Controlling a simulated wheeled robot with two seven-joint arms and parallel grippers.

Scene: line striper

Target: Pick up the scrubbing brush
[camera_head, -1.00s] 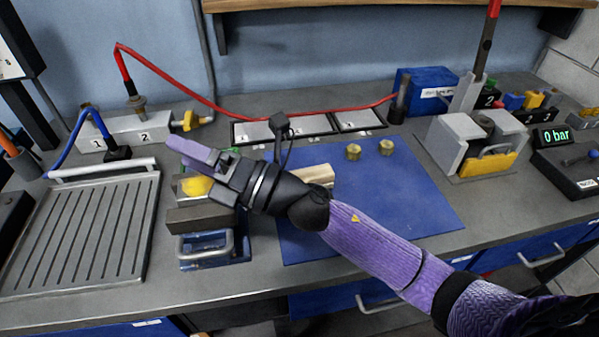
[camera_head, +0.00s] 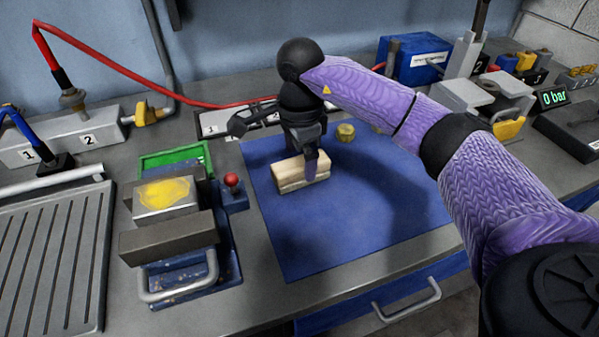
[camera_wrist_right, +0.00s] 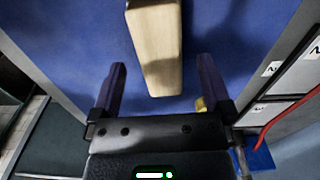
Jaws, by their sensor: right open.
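The scrubbing brush (camera_head: 301,170) has a pale wooden block and lies on the blue mat (camera_head: 350,235). It also shows in the right wrist view (camera_wrist_right: 158,52), with its near end just ahead of the fingers. My right gripper (camera_head: 311,172) points down above the brush, and one finger covers part of it in the head view. In the right wrist view the two purple fingers (camera_wrist_right: 160,85) are spread apart, with the brush's line running between them and nothing held. The brush's underside is hidden. My left gripper is not in view.
A vise (camera_head: 175,225) holding a block with a yellow patch stands left of the mat, with a red-knobbed joystick (camera_head: 233,183) beside it. A brass piece (camera_head: 345,132) sits behind the brush. A red hose (camera_head: 130,80) arcs across the back. The mat's front is clear.

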